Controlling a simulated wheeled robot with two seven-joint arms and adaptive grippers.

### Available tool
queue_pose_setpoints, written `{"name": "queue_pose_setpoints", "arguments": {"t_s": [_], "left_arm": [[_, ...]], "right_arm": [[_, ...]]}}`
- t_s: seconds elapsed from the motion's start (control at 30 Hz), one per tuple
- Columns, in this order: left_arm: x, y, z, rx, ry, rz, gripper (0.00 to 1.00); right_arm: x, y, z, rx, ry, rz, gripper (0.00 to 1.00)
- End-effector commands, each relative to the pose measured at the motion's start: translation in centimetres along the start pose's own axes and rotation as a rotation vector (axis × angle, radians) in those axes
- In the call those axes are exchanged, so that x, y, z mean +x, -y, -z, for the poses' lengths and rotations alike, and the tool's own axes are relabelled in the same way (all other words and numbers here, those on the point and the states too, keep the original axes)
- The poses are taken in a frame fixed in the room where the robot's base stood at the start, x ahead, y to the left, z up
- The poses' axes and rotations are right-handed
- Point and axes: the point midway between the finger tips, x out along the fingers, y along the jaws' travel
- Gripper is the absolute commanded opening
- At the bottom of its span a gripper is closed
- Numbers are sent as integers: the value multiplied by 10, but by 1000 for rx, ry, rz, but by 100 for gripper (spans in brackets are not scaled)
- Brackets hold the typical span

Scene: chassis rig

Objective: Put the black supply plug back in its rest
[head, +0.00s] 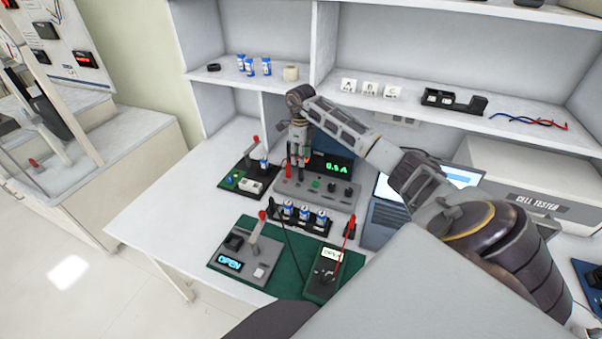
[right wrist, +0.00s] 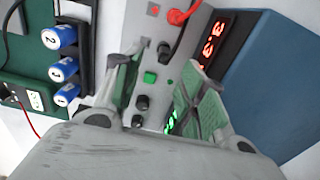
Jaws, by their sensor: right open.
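My right gripper (head: 299,160) points down over the bench supply (head: 318,192), a grey box with a lit green display. In the right wrist view my right gripper (right wrist: 160,98) is open and empty, its two fingers apart over the supply's panel (right wrist: 160,68) with knobs and a green button. A red plug (right wrist: 178,16) with a red lead sits at the panel's upper part, beyond the fingers. My left gripper is not in view.
Blue cells stand in a black holder (head: 301,231) in front of the supply. On the green mat (head: 288,278) are a switch box (head: 240,258) and a meter (head: 324,276) with leads. A blue-grey tester (head: 385,215) stands right.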

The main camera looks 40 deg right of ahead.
Motion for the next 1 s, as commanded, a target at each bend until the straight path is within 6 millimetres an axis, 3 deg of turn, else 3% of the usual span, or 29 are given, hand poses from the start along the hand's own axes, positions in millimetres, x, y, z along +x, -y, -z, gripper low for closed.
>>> {"name": "queue_pose_setpoints", "arguments": {"t_s": [0.2, 0.73, 1.0], "left_arm": [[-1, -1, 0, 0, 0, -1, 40], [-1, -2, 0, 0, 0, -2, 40], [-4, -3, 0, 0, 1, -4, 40]], "right_arm": [[23, 0, 0, -1, -1, -1, 41], [29, 0, 0, 0, 0, -1, 41], [50, 4, -1, 0, 0, -3, 41]]}}
